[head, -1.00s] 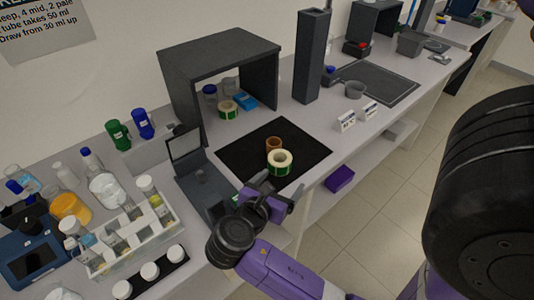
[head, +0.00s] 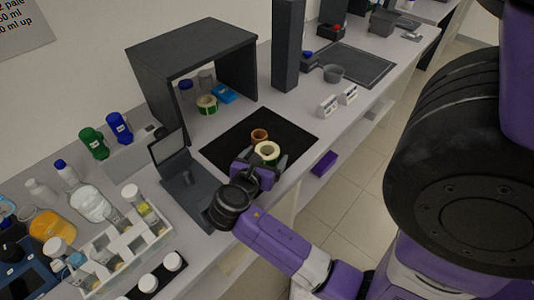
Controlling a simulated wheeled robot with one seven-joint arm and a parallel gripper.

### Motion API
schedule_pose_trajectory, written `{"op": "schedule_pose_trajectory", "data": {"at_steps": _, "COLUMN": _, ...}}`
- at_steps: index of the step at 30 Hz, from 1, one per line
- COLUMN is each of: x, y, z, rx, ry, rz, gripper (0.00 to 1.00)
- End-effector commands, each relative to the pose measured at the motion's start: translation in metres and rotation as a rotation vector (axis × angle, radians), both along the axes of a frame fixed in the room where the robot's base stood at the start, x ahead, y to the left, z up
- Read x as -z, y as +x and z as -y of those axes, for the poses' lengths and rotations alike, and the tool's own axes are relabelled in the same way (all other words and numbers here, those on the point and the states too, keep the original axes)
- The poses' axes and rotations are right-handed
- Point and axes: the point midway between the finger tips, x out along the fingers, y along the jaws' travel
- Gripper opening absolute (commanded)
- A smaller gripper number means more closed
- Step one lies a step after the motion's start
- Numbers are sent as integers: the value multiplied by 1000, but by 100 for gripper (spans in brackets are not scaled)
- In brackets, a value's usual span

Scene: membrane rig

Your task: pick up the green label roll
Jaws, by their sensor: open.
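A label roll (head: 267,151), cream-topped with a green edge, lies on the black mat (head: 222,152). My gripper (head: 262,163) is open at the near side of this roll, with its purple body low over the mat. Its fingers appear spread to either side of the roll's near part; I cannot tell whether they touch it. The gripper hides the roll's near side. Another roll with a green side and pale top (head: 207,104) stands under the dark shelf.
A small brown ring (head: 259,135) sits just behind the roll on the mat. The dark open-fronted shelf (head: 190,50) stands behind, and a grey device with a raised panel (head: 185,180) is to the left. The mat's right part is clear.

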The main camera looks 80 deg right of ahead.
Motion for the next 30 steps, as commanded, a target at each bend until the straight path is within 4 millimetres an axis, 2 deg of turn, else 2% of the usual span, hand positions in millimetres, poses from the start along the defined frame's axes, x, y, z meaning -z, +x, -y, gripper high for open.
{"op": "schedule_pose_trajectory", "data": {"at_steps": 9, "x": 2, "y": -1, "z": 6, "rx": -1, "ry": 0, "rz": 1, "gripper": 86}}
{"op": "schedule_pose_trajectory", "data": {"at_steps": 18, "x": 2, "y": -1, "z": 5, "rx": -1, "ry": 0, "rz": 1, "gripper": 27}}
{"op": "schedule_pose_trajectory", "data": {"at_steps": 26, "x": 1, "y": -1, "z": 5, "rx": 0, "ry": -1, "rz": 2, "gripper": 26}}
{"op": "schedule_pose_trajectory", "data": {"at_steps": 30, "x": -7, "y": 0, "z": 6, "rx": 0, "ry": -1, "rz": 2, "gripper": 26}}
